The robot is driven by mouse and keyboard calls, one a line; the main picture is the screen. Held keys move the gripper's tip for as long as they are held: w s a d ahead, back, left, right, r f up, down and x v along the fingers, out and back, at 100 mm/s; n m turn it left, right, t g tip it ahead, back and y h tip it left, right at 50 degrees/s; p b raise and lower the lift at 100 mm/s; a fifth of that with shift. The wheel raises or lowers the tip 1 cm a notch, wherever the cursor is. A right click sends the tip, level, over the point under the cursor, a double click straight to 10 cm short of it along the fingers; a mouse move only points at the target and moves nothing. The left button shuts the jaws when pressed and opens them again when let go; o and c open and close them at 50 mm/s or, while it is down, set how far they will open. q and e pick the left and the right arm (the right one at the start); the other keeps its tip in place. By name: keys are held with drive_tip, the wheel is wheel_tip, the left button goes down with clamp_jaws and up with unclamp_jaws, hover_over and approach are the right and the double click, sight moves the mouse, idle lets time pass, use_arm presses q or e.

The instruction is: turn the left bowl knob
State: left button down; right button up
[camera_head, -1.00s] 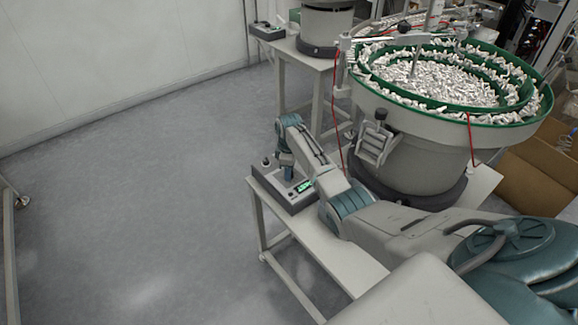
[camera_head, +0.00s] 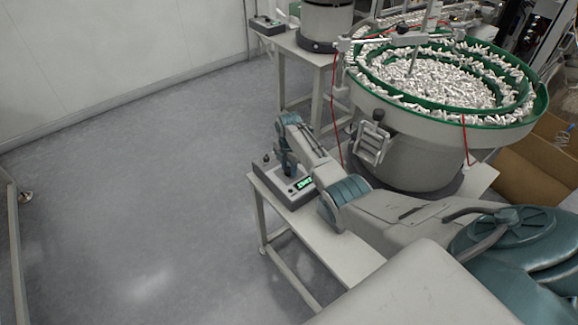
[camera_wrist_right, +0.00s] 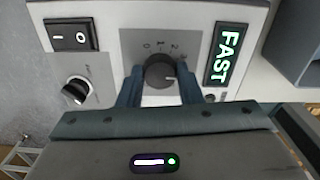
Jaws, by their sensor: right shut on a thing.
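My right gripper (camera_wrist_right: 160,88) is shut on the knob, a finger on each side. A lit display (camera_wrist_right: 229,54) next to it reads FAST. My left gripper is out of view.
The box also carries a black rocker switch (camera_wrist_right: 71,36) and a smaller silver knob (camera_wrist_right: 76,91). The large green-rimmed bowl (camera_head: 400,128), full of white caps, stands close to my right arm. A second feeder (camera_head: 326,22) stands behind.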

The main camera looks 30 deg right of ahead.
sight(288, 169)
drive_tip(key=n, duration=0.6)
drive_tip(key=shift+n, duration=0.3)
idle(0.5)
drive_tip(key=o, duration=1)
drive_tip(key=shift+r, duration=0.1)
wheel_tip(288, 169, up, 11)
drive_tip(key=shift+f, duration=0.15)
drive_tip(key=shift+a, duration=0.1)
